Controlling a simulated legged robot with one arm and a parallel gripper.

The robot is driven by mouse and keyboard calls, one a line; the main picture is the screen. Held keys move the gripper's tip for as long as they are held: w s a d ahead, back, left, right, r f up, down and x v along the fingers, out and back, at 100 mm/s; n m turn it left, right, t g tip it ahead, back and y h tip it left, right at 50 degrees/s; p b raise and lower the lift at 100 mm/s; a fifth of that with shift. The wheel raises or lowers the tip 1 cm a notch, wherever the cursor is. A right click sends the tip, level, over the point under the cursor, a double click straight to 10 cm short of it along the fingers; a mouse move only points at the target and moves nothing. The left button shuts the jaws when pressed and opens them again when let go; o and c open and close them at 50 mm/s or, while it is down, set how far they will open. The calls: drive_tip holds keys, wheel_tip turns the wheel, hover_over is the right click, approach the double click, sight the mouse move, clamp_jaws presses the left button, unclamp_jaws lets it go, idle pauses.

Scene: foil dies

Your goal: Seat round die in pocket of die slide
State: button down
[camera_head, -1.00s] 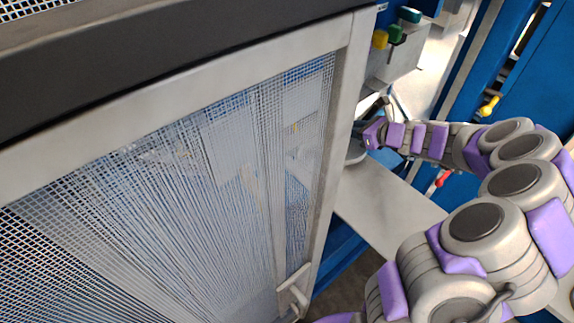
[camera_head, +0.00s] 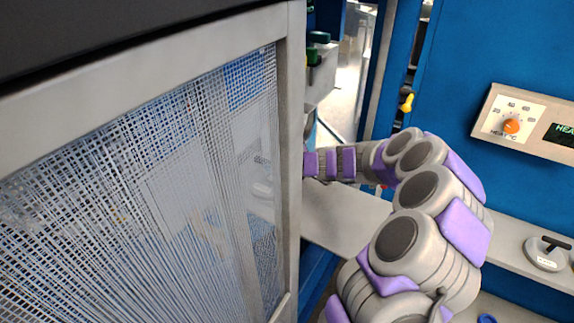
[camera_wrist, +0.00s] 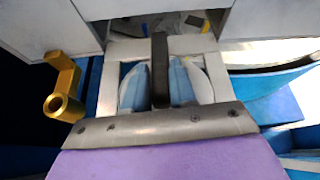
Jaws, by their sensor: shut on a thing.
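In the wrist view my gripper (camera_wrist: 160,88) is shut on the black bar handle (camera_wrist: 160,48), which stands between its two pale blue fingers. I take this to be the handle of the round die; the die's body is hidden beneath the gripper. A pale, frame-like surface (camera_wrist: 107,82) surrounds the fingers; I cannot tell if it is the die slide or its pocket. In the head view my gripper's tip is behind the guard's post and mesh, so seating cannot be judged.
The mesh guard (camera_head: 150,215) fills the left of the head view. A brass lever (camera_wrist: 62,90) stands left of my gripper. Another round die with a black handle (camera_head: 545,256) sits on the right shelf (camera_head: 515,238), below a heat control panel (camera_head: 525,122). A grey plate (camera_head: 345,222) lies below my arm.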

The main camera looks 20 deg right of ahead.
drive_tip(key=f, duration=0.1)
drive_tip(key=a+f, duration=0.1)
drive_tip(key=w+f, duration=0.1)
drive_tip(key=shift+a+f+b, duration=0.4)
drive_tip(key=shift+s+d+f+b, duration=0.15)
drive_tip(key=shift+s+d+b, duration=0.05)
drive_tip(key=shift+d+b, duration=0.15)
drive_tip(key=shift+d+f+b, duration=0.7)
drive_tip(key=shift+f+b, duration=0.25)
drive_tip(key=shift+b, duration=0.1)
drive_tip(key=shift+s, duration=0.1)
drive_tip(key=c, duration=1.3)
unclamp_jaws()
drive_tip(key=o, duration=0.4)
drive_tip(key=shift+d, duration=0.25)
drive_tip(key=shift+a, duration=0.1)
